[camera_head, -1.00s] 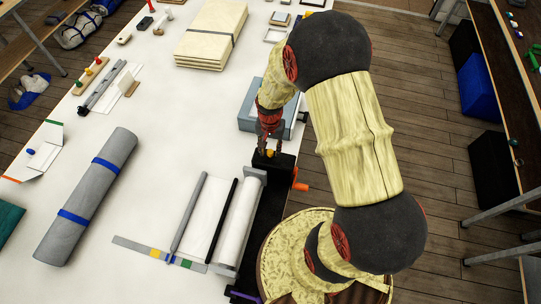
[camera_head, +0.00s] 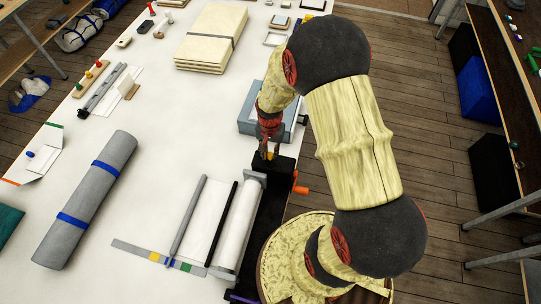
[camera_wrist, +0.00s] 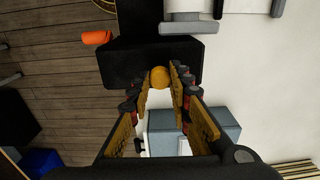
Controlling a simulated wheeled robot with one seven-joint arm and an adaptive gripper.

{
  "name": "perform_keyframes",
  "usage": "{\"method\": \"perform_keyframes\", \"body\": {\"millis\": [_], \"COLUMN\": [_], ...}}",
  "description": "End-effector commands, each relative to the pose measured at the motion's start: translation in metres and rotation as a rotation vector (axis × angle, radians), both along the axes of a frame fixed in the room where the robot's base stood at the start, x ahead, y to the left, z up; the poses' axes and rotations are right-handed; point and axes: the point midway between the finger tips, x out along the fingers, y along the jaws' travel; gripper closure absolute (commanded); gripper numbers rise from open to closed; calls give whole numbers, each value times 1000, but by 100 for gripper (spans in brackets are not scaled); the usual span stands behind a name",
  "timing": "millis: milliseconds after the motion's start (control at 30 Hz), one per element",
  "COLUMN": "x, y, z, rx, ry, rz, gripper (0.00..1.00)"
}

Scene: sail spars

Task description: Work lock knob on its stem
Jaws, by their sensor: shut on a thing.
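The lock knob (camera_wrist: 160,77) is a small round yellow-orange knob on top of the black block (camera_wrist: 120,66) at the end of the roller device. In the head view the knob (camera_head: 270,156) shows as a small yellow spot below my gripper. My gripper (camera_wrist: 161,80) points down at the block with its fingers shut on the knob, one on each side. The stem under the knob is hidden. An orange crank handle (camera_head: 299,184) sticks out of the block's side, and the handle (camera_wrist: 97,37) also shows in the wrist view.
A white roll (camera_head: 236,225) lies along the device. A grey-blue box (camera_head: 247,121) stands just behind my gripper. A grey rolled bundle (camera_head: 85,200) with blue straps lies at the left. A stack of cream panels (camera_head: 210,37) stands at the back. White table shows between them.

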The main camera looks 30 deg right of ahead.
Motion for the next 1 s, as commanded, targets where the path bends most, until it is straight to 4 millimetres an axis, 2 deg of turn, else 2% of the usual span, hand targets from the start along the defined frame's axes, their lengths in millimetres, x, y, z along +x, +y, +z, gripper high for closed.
{"method": "perform_keyframes", "body": {"millis": [833,867,1000], "x": [0,0,0], "y": [0,0,0], "z": [-12,-12,-11], "rx": [0,0,0], "ry": [0,0,0], "rz": [0,0,0], "gripper": [100,80,72]}}
